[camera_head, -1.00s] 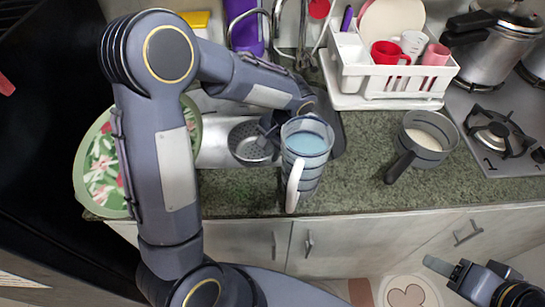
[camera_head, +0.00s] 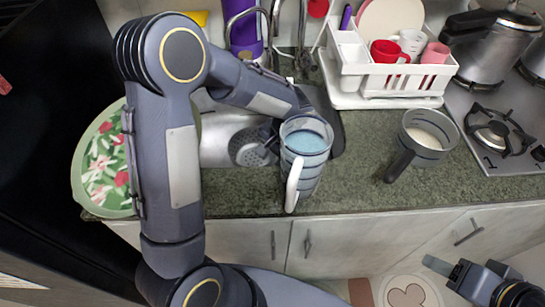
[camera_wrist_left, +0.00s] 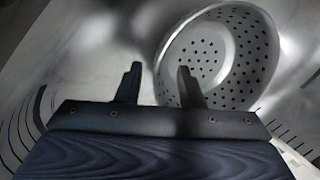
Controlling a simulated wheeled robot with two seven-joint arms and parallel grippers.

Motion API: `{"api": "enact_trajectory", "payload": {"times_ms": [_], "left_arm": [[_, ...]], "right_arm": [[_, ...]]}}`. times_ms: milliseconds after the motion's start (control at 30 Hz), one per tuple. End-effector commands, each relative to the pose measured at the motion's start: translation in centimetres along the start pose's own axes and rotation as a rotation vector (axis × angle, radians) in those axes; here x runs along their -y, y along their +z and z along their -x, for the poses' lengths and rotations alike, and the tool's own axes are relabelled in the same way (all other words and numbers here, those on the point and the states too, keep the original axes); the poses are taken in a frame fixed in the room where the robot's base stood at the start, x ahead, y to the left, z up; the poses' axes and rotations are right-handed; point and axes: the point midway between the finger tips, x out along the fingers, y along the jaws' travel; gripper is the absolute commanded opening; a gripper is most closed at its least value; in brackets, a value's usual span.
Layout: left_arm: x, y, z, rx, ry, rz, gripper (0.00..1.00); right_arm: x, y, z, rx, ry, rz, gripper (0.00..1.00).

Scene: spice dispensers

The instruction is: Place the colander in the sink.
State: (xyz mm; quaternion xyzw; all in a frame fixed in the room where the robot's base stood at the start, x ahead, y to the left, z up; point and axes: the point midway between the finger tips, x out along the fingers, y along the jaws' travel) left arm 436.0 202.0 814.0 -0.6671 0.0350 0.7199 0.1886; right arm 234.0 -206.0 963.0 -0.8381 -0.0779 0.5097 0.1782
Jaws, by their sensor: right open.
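The metal colander (camera_head: 247,147) lies tilted in the steel sink (camera_head: 216,148), its perforated side showing. In the left wrist view the colander (camera_wrist_left: 232,50) is beyond my fingers, and one finger overlaps its near edge in the picture. My left gripper (camera_wrist_left: 160,68) has its two fingers apart with nothing between them. In the head view it reaches down into the sink beside the colander, partly hidden behind a jug. Whether it touches the colander is unclear. My right gripper (camera_head: 438,265) is open and empty, low at the right, in front of the cabinets.
A clear jug (camera_head: 306,142) with bluish contents stands at the sink's right edge, close to my left gripper. A white dish rack (camera_head: 385,80) is behind. A floral plate (camera_head: 105,165) is left of the sink.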

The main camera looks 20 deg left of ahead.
Motion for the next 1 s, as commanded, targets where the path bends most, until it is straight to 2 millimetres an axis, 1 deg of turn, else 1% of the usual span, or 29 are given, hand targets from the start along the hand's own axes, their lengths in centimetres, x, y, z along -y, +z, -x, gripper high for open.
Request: {"api": "enact_trajectory", "payload": {"times_ms": [100,167,267,500,600,700,800,867,900,967,1000], "left_arm": [[0.1,0.1,0.7,-0.001,0.0,0.0,0.34],[0.1,0.0,1.2,-0.003,-0.001,0.001,0.34],[0.1,-0.1,3.0,-0.006,-0.002,0.0,0.34],[0.1,-0.1,8.3,-0.007,-0.001,0.0,0.34],[0.1,0.0,10.0,-0.004,0.0,0.001,0.34],[0.1,0.0,11.3,-0.003,0.0,0.0,0.34],[0.1,0.1,12.1,-0.003,0.001,0.001,0.34],[0.2,0.4,12.4,-0.007,0.009,0.006,0.34],[0.4,0.9,12.7,-0.014,0.021,0.015,0.34],[0.9,2.0,13.2,-0.031,0.048,0.035,0.34],[1.2,3.0,13.5,-0.048,0.074,0.053,0.34]], "right_arm": [[0.2,-0.2,0.5,0.0,0.0,0.0,0.55],[0.1,-0.2,0.3,0.0,0.0,0.0,0.55],[0.2,-0.2,0.4,0.0,0.0,0.0,0.55],[0.3,-0.3,0.7,0.0,0.0,0.0,0.55],[0.3,-0.4,0.8,0.0,0.0,0.0,0.55],[0.4,-0.4,0.8,0.0,0.0,0.0,0.55],[0.4,-0.4,0.9,0.0,0.0,0.0,0.55],[0.4,-0.4,0.9,0.0,0.0,0.0,0.55],[0.4,-0.4,0.9,0.0,0.0,0.0,0.55],[0.4,-0.4,0.9,0.0,0.0,0.0,0.55],[0.4,-0.4,0.9,0.0,0.0,0.0,0.55]]}}
